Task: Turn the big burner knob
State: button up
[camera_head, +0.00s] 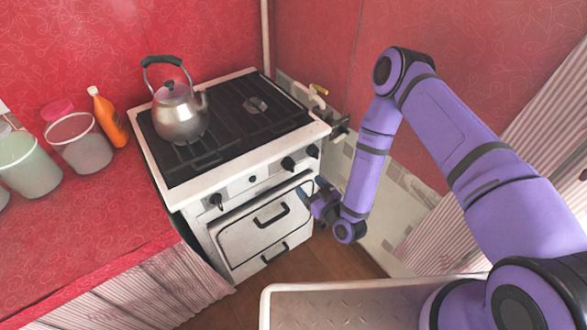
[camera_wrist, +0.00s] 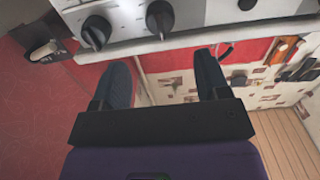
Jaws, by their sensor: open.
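The white stove (camera_head: 240,185) stands against the red wall, with dark knobs along its front panel. Two of them, a knob (camera_head: 288,163) and another knob (camera_head: 312,151), sit at the right end; a further knob (camera_head: 216,201) is at the left. I cannot tell which is the big burner knob. In the wrist view, one knob (camera_wrist: 96,32) and a second knob (camera_wrist: 160,17) show beyond my fingertips. My gripper (camera_wrist: 162,75) is open and empty, its fingers apart and not touching either knob. In the head view it is low beside the stove's right front, partly hidden.
A metal kettle (camera_head: 180,115) stands on the stove top. Oven door handles (camera_head: 271,215) stick out below the knobs. An orange bottle (camera_head: 108,118) and several jars stand on the red counter (camera_head: 90,225) at left. A wall is close on the right.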

aim_at(293, 170)
jog(key=x, duration=0.9)
jog(key=shift+w+a, duration=0.15)
jog(key=shift+w, duration=0.05)
jog(key=shift+c, duration=0.5)
jog(key=c, duration=0.8)
jog(key=shift+m, duration=0.4)
jog(key=m, duration=0.3)
jog(key=shift+m, duration=2.5)
jog(key=shift+s, duration=0.1)
